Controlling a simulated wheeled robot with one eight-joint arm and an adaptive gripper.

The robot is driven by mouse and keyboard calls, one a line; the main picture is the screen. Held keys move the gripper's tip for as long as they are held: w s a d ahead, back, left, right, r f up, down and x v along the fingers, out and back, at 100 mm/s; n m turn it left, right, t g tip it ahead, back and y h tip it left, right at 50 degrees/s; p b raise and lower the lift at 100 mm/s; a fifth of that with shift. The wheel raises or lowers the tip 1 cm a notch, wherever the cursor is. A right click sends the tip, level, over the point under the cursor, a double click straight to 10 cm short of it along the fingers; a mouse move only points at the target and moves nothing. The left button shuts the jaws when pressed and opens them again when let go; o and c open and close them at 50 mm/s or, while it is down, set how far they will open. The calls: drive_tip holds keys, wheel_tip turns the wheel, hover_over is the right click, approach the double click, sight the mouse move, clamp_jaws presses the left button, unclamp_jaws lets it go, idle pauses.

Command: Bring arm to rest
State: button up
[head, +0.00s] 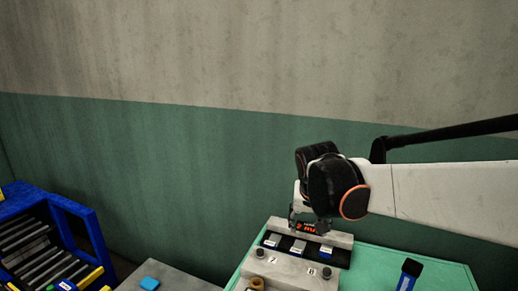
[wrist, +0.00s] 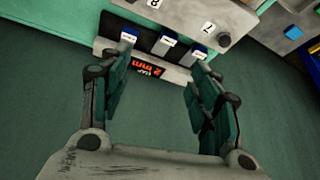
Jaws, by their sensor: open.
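My arm (head: 430,190) reaches in from the right in the head view, with its black wrist over the press fixture. My gripper (wrist: 160,72) is open in the wrist view, its two green fingers wide apart with nothing between them. In the head view the gripper is partly hidden by the wrist. The grey press fixture (head: 296,272) lies below and beyond the fingers. It holds several blue-and-white pieces (wrist: 166,45) in a dark slot. Whether the fingertips touch the fixture cannot be told.
The fixture stands on a green table (head: 378,262) with a dark blue object (head: 408,272) at right. A blue roller rack (head: 60,225) is at far left. A green and grey wall is behind.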

drive_tip(key=s+d+f+n+t, duration=0.1)
drive_tip(key=s+d, duration=0.3)
drive_tip(key=s, duration=0.8)
drive_tip(key=s+d+f+n+t+y, duration=0.1)
drive_tip(key=s+d, duration=0.3)
drive_tip(key=s, duration=0.8)
